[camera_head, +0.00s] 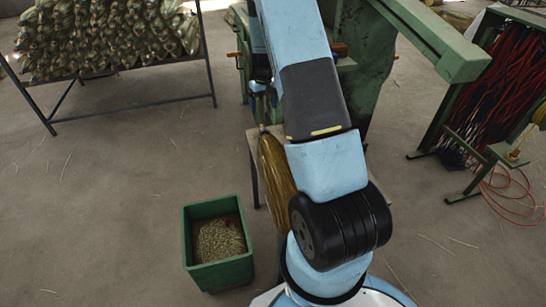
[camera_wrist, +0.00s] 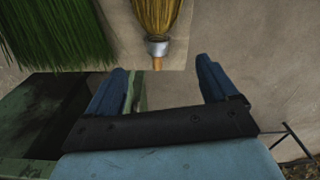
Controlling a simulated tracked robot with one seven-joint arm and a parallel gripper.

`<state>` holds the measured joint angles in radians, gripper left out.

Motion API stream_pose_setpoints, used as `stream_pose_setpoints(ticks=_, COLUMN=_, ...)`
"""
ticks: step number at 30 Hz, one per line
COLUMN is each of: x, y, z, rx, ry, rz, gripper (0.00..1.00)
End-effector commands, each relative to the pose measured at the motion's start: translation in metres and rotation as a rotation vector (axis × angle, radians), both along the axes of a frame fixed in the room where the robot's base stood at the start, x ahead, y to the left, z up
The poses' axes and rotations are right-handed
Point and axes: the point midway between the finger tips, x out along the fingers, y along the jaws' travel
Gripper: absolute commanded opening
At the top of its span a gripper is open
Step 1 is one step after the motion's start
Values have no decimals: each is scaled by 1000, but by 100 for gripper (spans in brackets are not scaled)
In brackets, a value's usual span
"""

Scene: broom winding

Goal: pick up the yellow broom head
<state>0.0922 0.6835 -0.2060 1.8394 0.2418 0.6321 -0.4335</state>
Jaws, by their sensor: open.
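The yellow broom head (camera_wrist: 158,18) shows at the top middle of the wrist view, with a metal collar and a short wooden stub pointing toward my gripper (camera_wrist: 161,66). My gripper has two blue fingers spread wide with nothing between them. The stub's end lies near the gap between the fingertips; whether it is level with them I cannot tell. In the head view the yellow broom head (camera_head: 273,172) lies on a small pale table, partly hidden by my arm. My gripper cannot be clearly made out there.
A green-bristled broom head (camera_wrist: 62,32) lies left of the yellow one. A green bin (camera_head: 216,274) of grain stands on the floor. A rack (camera_head: 130,68) of bundled broomcorn is at back left. A green machine (camera_head: 440,45) stands behind my arm; red cords (camera_head: 505,85) hang at right.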

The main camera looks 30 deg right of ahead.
Motion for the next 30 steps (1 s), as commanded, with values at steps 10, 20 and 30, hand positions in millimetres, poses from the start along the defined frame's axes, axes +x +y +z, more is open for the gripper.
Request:
stream_pose_setpoints(ticks=10, x=3, y=-7, z=-44, rx=-4, ry=17, rz=2, gripper=86)
stream_pose_setpoints(ticks=20, x=3, y=-6, z=-96, rx=-4, ry=16, rz=2, gripper=86)
stream_pose_setpoints(ticks=30, x=5, y=-7, z=-114, rx=-5, ry=14, rz=2, gripper=86)
